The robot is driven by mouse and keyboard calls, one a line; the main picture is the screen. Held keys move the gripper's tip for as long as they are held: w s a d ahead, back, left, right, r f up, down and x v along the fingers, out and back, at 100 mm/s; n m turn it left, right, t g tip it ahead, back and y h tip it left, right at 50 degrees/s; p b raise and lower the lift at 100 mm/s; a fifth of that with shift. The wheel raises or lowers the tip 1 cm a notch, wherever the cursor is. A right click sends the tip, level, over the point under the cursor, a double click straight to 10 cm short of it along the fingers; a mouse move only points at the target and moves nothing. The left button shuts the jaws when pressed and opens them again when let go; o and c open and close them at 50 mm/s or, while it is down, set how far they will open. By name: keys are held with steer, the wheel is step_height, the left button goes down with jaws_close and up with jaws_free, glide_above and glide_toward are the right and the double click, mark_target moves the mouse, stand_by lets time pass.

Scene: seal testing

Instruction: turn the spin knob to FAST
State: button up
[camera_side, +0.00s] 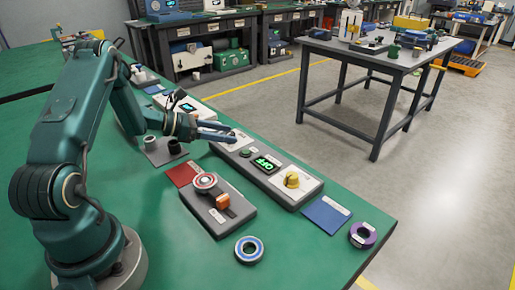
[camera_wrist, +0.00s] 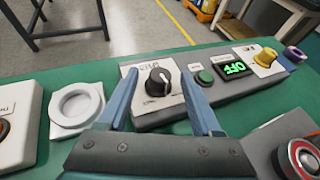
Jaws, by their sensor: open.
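The black knob (camera_wrist: 158,82) with a white pointer mark sits on a white plate (camera_wrist: 135,97) at one end of a long grey control box (camera_side: 222,152). The lettering around it is too blurred to read, so I cannot tell its setting. My gripper (camera_wrist: 159,88) is open, with one finger on each side of the knob in the wrist view. I cannot tell whether the fingers touch it. In the side view my gripper (camera_side: 232,134) reaches over that plate and largely hides the knob.
The same box carries a green button (camera_wrist: 204,76), a lit green display (camera_wrist: 234,68) and a yellow knob (camera_wrist: 266,56). A grey unit with a red-ringed part (camera_side: 205,181) stands in front. A white ring holder (camera_wrist: 76,105) is left of the box.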

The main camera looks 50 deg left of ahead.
steer(key=shift+w+d+f, duration=0.15)
steer(key=shift+w, duration=0.1)
jaws_close()
steer(key=shift+w+a+m+g+h, duration=0.15)
steer(key=shift+m+g+h, duration=0.55)
steer(key=shift+m+h, duration=0.75)
steer(key=shift+a+m+g+h, duration=0.1)
steer(key=shift+m+g+h, duration=0.25)
steer(key=shift+h, duration=0.1)
steer(key=shift+w+m+g+h, duration=0.1)
steer(key=shift+m+g+h, duration=0.8)
steer(key=shift+m+g, duration=0.2)
